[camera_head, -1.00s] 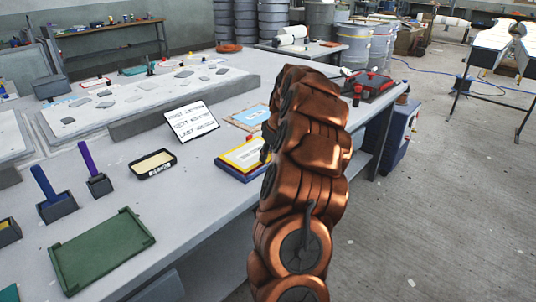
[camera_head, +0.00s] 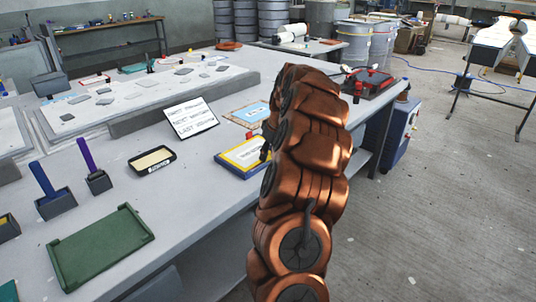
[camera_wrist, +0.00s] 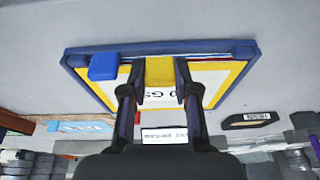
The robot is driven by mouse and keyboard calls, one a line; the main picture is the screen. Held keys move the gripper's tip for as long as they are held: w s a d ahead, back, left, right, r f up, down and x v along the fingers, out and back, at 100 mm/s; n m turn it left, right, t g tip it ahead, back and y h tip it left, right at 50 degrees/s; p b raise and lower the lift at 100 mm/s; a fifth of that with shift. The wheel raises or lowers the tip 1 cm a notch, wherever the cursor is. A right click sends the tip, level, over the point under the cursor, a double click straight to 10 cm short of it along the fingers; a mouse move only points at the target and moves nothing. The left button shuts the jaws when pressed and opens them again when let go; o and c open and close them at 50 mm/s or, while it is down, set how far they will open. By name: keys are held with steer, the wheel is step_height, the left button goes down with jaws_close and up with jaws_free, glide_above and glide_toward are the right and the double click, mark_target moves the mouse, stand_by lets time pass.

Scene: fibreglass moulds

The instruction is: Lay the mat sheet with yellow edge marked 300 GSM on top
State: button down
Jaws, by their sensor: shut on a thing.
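The white mat sheet with a yellow edge (camera_wrist: 215,88) lies in or just over a blue tray (camera_wrist: 75,52). Its marking is partly hidden by my fingers; "0 GS" can be read in the wrist view. A yellow block-like tab (camera_wrist: 160,70) on the sheet's edge is between the fingers of my gripper (camera_wrist: 160,78), which is shut on it. A blue tab (camera_wrist: 103,67) sits beside it at the left. In the head view the yellow-edged sheet (camera_head: 243,153) shows on the bench, left of my arm, which hides most of the gripper. I cannot tell whether the sheet is lifted.
A light-blue sheet on a tan board (camera_head: 248,114) lies behind the tray. A written card (camera_head: 190,118) stands at its left, with a black tray (camera_head: 152,161) nearer. A green tray (camera_head: 100,245) and blue and purple-handled tools stand front left. Bench space around the blue tray is clear.

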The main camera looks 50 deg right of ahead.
steer(key=c, duration=0.8)
jaws_free()
steer(key=v, duration=1.2)
